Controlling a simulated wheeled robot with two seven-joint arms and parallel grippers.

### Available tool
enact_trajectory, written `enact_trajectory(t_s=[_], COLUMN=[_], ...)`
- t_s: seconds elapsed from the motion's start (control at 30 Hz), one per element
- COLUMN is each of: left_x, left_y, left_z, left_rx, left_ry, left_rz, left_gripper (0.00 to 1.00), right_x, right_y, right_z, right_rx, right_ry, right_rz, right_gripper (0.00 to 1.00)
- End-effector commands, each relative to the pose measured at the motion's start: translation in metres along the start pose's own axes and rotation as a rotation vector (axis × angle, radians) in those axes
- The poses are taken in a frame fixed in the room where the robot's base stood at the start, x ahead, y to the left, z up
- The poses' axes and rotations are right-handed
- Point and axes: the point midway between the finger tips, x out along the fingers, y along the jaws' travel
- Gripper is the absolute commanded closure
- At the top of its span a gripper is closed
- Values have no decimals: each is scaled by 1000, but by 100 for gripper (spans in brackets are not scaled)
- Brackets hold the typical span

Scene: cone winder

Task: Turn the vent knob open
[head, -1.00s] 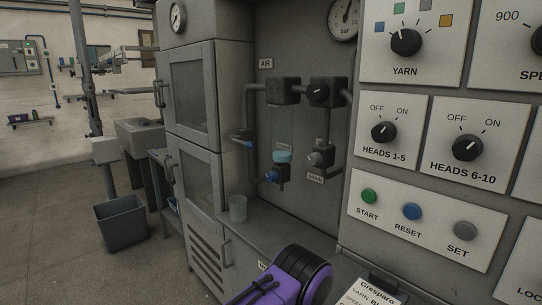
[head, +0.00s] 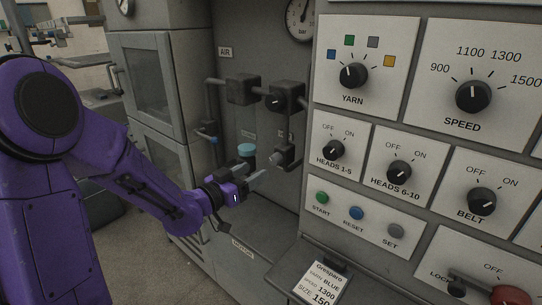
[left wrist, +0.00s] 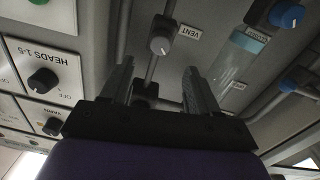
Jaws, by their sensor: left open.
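The vent knob (left wrist: 160,45) is a small grey round knob on a pipe fitting, with a VENT label (left wrist: 189,32) beside it in the left wrist view. In the head view the grey knob (head: 276,158) sits low on the right-hand pipe in the recess. My left gripper (head: 254,172) reaches in from the left just short of the knob. In the left wrist view its two fingers (left wrist: 160,68) are spread, with nothing between them, and the knob appears beyond the gap. I see no contact. My right gripper is not in view.
Black valve blocks (head: 285,97) and pipes are above. The control panel (head: 380,116) borders the recess on the right, with a label card (head: 318,284) below. A grey cabinet (head: 150,80) stands left.

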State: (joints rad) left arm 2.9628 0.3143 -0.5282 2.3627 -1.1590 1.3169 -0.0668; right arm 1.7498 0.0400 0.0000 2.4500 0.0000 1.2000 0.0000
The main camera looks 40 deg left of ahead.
Motion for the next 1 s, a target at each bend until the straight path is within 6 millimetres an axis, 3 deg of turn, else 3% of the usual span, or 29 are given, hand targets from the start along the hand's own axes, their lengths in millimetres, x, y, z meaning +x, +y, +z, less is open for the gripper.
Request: enact_trajectory(t_s=[0.3,0.47,0.7,0.9,1.0], left_x=[68,82,83,83,83], left_y=[0,0,0,0,0], left_z=[-1,0,1,1,1], left_rx=[0,-1,-2,-1,-1], left_ry=[-3,-2,-1,-1,-1], left_rz=[-1,-1,-1,-1,-1], left_gripper=[40,40,40,96,96], right_x=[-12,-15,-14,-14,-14], right_y=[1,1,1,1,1], right_z=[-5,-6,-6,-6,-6], right_rx=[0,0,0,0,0], right_ry=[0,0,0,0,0], right_rz=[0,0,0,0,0], right_gripper=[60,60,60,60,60])
